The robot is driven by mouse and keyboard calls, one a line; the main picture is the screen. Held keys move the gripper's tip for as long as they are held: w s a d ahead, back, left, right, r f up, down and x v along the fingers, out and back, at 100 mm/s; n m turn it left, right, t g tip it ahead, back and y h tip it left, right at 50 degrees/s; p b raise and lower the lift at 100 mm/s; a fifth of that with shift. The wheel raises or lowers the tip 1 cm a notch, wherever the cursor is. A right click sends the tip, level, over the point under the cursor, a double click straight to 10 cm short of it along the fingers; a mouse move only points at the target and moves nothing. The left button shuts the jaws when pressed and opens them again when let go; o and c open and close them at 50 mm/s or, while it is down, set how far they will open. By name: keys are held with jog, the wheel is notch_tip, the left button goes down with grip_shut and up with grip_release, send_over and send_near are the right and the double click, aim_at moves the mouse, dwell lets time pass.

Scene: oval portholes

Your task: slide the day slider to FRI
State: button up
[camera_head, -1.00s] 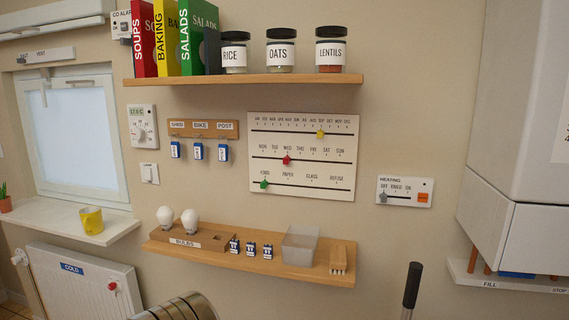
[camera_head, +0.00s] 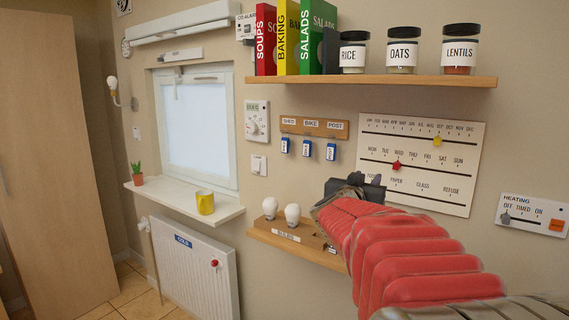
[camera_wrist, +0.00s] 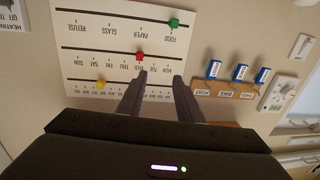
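The white planner board (camera_head: 470,195) hangs on the wall with three slider rows. The day slider is a red knob (camera_head: 397,165) on the middle row, at WED. The FRI label (camera_head: 427,156) is to its right in the head view. In the upside-down wrist view, the red knob (camera_wrist: 140,56) is just beyond the fingertips, with FRI to its left. My gripper (camera_head: 356,182) is in front of the board's lower left corner. In the wrist view, my gripper (camera_wrist: 161,78) has its fingers apart, with nothing between them.
A yellow knob (camera_head: 437,140) is on the month row above. A green knob (camera_wrist: 174,22) is on the bottom row, hidden in the head view. Key hooks (camera_head: 313,127) are left of the board. A shelf with jars (camera_head: 420,80) is above, and a bulb shelf (camera_head: 265,232) below.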

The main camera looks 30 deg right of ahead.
aim_at(395, 166)
jog(key=s+d+g, duration=0.1)
jog(key=s+d+m+g+h, duration=0.1)
jog(key=d, duration=0.1)
jog(key=shift+s+d, duration=0.1)
jog(key=shift+x, duration=6.85)
jog(key=shift+c, duration=0.5)
grip_shut()
